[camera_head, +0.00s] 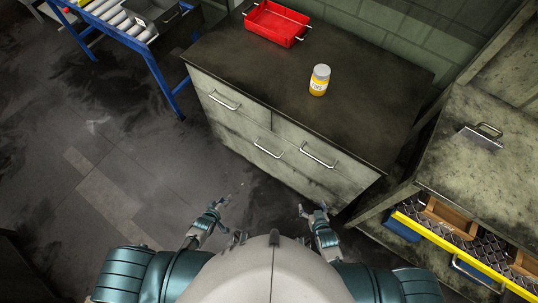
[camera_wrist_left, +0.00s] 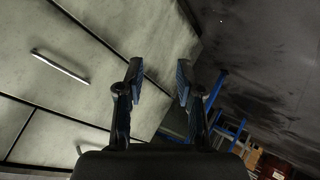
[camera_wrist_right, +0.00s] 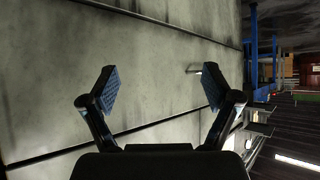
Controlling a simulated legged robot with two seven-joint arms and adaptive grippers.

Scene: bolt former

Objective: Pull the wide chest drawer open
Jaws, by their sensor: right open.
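The grey chest (camera_head: 345,180) stands ahead of me with its drawers flush in the front. The wide drawer (camera_head: 235,138) lies below two upper drawers, and its bar handle (camera_head: 267,149) is near the middle. My left gripper (camera_head: 219,206) is open and empty, in front of and apart from the chest; its fingers also show in the left wrist view (camera_wrist_left: 159,82). My right gripper (camera_head: 313,211) is open and empty near the chest's right part. In the right wrist view its fingers (camera_wrist_right: 158,90) face the grey front, with a handle partly hidden behind one finger.
A red tray (camera_head: 275,24) and a yellow-labelled jar (camera_head: 319,80) stand on the chest top. A blue-framed roller conveyor (camera_head: 155,50) is at the back left. A shelf unit (camera_head: 480,150) with wooden bins is close on the right. The floor (camera_head: 95,165) at left is clear.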

